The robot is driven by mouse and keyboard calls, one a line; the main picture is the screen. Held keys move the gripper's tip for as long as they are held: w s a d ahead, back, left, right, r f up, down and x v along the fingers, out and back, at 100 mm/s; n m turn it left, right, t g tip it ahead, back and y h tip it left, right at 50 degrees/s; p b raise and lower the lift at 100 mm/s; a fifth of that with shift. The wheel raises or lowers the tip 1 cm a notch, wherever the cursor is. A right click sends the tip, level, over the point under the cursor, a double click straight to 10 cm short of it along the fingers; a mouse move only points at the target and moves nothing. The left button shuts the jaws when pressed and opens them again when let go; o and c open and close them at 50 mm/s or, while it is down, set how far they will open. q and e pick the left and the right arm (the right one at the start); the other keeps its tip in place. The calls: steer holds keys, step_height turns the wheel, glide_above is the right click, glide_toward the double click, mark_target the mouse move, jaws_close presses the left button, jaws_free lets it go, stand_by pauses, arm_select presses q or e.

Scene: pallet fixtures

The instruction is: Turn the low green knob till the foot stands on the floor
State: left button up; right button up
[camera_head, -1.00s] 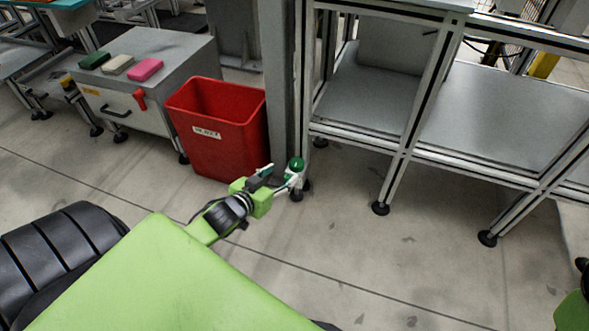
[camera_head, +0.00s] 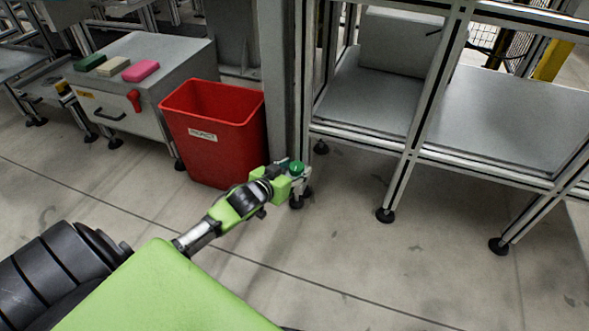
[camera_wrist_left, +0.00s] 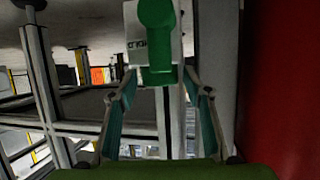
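The low green knob (camera_head: 296,167) sits low on the front-left post of the metal frame, and it also shows in the left wrist view (camera_wrist_left: 157,42). A black foot (camera_head: 296,202) is below it, close to the floor; I cannot tell whether it touches. My left gripper (camera_head: 292,174) is at the knob and partly covers the post's lower end. In the left wrist view its fingers (camera_wrist_left: 159,85) are apart, with the knob's near end between the tips. Narrow gaps seem to show on both sides. My right gripper is not in view.
A red bin (camera_head: 212,130) stands just left of the post, close to my left gripper. A grey cabinet (camera_head: 150,85) with coloured blocks on top is further left. Another frame leg (camera_head: 398,180) stands to the right. The floor in front is clear.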

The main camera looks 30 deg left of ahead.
arm_select(q)
steer(key=c, duration=0.8)
steer(key=shift+o, duration=0.2)
steer(key=shift+a+r+m+h+p, duration=0.15)
steer(key=shift+m+h+p, duration=0.4)
steer(key=shift+p, duration=0.25)
steer(key=shift+a+m+h, duration=0.1)
steer(key=shift+m+h, duration=0.35)
steer(key=shift+h, duration=0.2)
steer(key=shift+a+m+h, duration=0.15)
steer(key=shift+m+h, duration=0.65)
steer(key=shift+w+m+g+h+b, duration=0.1)
steer(key=shift+m+g+h+b, duration=0.2)
steer(key=shift+m+h, duration=0.6)
steer(key=shift+h, duration=0.2)
steer(key=shift+m+g+h, duration=0.3)
steer(key=shift+g, duration=0.1)
